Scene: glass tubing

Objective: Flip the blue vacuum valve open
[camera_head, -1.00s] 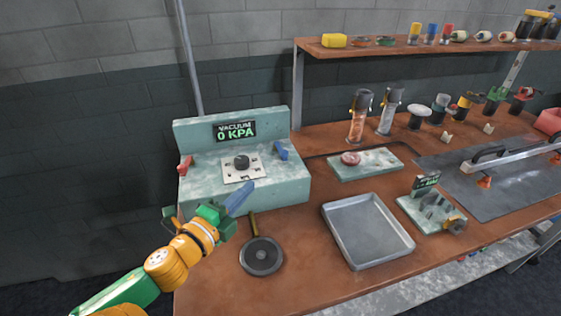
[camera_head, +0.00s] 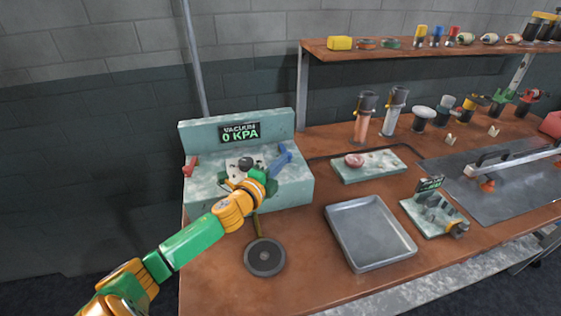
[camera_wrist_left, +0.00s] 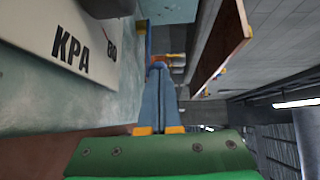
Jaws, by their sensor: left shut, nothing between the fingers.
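The pale green vacuum box (camera_head: 290,194) stands at the back left of the bench, its display (camera_head: 240,133) reading "VACUUM 0 KPA". The blue valve (camera_head: 286,149) is at the right of its top. My left gripper (camera_head: 279,163) reaches over the box from the front left. Its blue fingers are shut and empty, with their tips at or very near the valve and overlapping it in the head view. In the left wrist view the closed fingers (camera_wrist_left: 160,75) point forward, with a blue piece, probably the valve (camera_wrist_left: 149,40), just beyond. Contact cannot be told. My right gripper is not in view.
A red lever (camera_head: 189,167) is at the box's left. The white gauge plate (camera_wrist_left: 65,35) lies left of my fingers in the wrist view. A round black pan (camera_head: 264,257) and a metal tray (camera_head: 370,235) lie in front. A shelf (camera_head: 430,52) hangs at the back right.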

